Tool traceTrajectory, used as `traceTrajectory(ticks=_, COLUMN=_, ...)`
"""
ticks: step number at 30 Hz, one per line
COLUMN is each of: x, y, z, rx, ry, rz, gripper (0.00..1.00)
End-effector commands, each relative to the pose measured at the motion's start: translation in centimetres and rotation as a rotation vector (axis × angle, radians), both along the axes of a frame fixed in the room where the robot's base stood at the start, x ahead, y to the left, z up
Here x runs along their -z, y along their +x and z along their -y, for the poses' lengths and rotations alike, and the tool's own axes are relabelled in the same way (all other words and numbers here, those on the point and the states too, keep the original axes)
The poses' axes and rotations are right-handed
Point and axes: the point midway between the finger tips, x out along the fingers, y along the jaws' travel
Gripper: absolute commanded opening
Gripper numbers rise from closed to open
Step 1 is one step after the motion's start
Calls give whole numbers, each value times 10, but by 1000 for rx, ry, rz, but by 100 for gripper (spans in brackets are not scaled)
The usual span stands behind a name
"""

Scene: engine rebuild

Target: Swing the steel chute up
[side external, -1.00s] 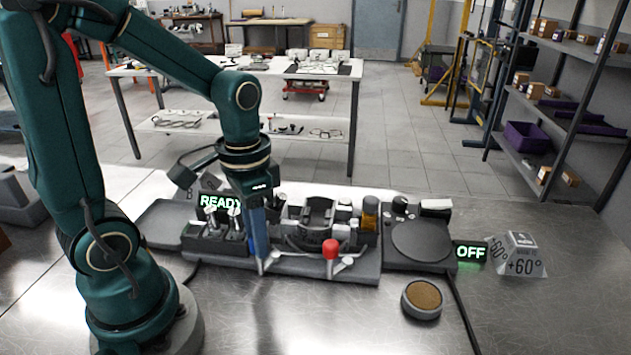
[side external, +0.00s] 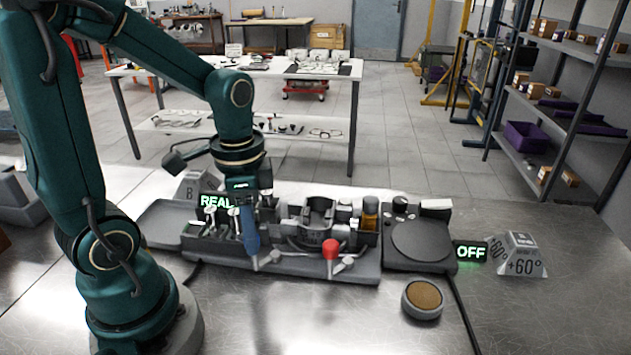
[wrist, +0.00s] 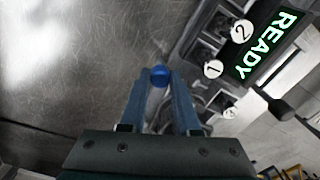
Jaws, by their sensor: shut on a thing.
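My gripper (side external: 254,263) points down at the front left of the grey fixture. In the wrist view its two blue fingers (wrist: 159,88) are closed around a blue round knob (wrist: 159,75) at their tips. A pale metal strip shows between the fingers behind the knob. In the side view the fingers hide the knob, and a short silver arm (side external: 270,258) shows just right of the fingertips. I cannot tell how much of the steel chute is visible or how far it is tilted.
A red knob (side external: 330,248) on a silver lever stands to the right on the fixture. A lit READY sign (wrist: 268,45) and numbered posts sit close to the gripper. A round dark plate (side external: 421,241), an OFF display (side external: 471,251) and a brown-topped puck (side external: 423,298) lie further right.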

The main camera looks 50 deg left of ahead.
Motion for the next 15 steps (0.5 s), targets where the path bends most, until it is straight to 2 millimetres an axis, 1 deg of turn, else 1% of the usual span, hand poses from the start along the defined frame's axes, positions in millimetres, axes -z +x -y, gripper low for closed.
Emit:
traceTrajectory(ticks=3, x=0, y=-1, z=-1, rx=2, ry=3, rz=-3, gripper=0)
traceTrajectory(ticks=4, x=0, y=-1, z=-1, rx=2, ry=3, rz=-3, gripper=42)
traceTrajectory(ticks=5, x=0, y=-1, z=-1, rx=1, ry=3, rz=-3, gripper=53)
traceTrajectory(ticks=6, x=0, y=-1, z=-1, rx=1, ry=2, rz=-2, gripper=61)
traceTrajectory(ticks=15, x=-1, y=0, z=-1, rx=0, ry=2, rz=0, gripper=61)
